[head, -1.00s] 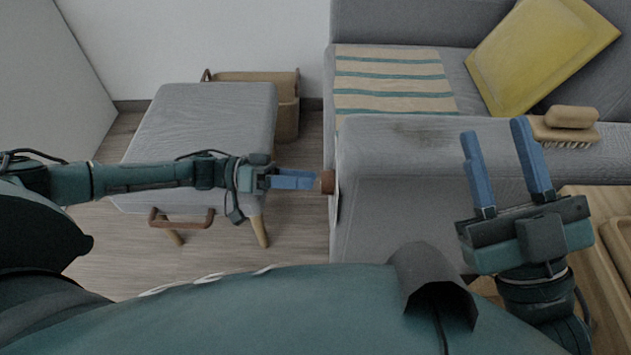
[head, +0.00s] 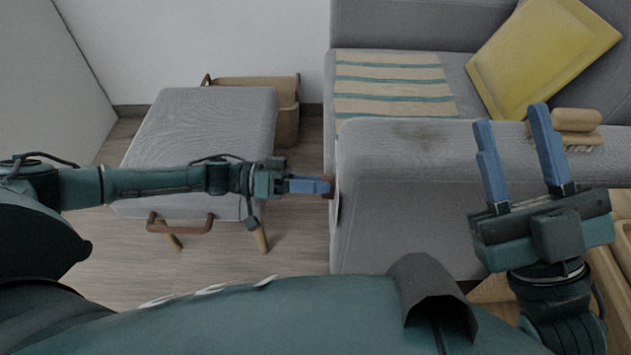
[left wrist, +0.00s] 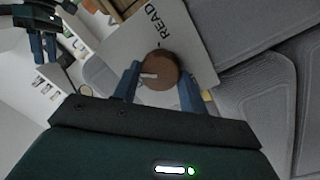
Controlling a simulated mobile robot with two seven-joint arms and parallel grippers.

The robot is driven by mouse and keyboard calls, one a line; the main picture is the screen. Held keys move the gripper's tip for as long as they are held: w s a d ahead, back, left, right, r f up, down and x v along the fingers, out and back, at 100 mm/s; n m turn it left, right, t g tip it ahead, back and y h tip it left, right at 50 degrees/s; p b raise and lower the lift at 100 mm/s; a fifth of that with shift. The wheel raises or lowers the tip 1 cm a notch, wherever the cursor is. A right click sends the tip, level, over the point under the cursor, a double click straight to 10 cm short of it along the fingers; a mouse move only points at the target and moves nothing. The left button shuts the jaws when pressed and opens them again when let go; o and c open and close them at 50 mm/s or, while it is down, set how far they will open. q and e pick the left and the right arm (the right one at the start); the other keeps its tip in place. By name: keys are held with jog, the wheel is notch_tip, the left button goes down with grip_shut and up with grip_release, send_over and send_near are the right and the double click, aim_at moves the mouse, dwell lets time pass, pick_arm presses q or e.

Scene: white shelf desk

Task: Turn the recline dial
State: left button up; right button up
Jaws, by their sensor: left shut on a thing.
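The recline dial is a round brown knob (left wrist: 160,72) with a pale pointer mark, on a light plate (left wrist: 185,40) that carries the lettering "READ". In the head view the dial (head: 328,187) shows as a small brown piece on the left side of the grey sofa's armrest. My left gripper (head: 312,186) is at the dial. In the left wrist view its blue fingers (left wrist: 158,88) stand on either side of the knob, shut on it. My right gripper (head: 515,150) is open and empty above the armrest's right part.
The grey sofa (head: 420,190) bears a striped cloth (head: 390,85) and a yellow cushion (head: 540,55). A brush (head: 577,120) lies on the armrest. A grey stool (head: 205,130) stands under my left arm, with a basket (head: 288,120) behind it.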

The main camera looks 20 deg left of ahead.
pick_arm(q)
jog(key=shift+c, duration=1)
jog(key=shift+m, duration=0.3)
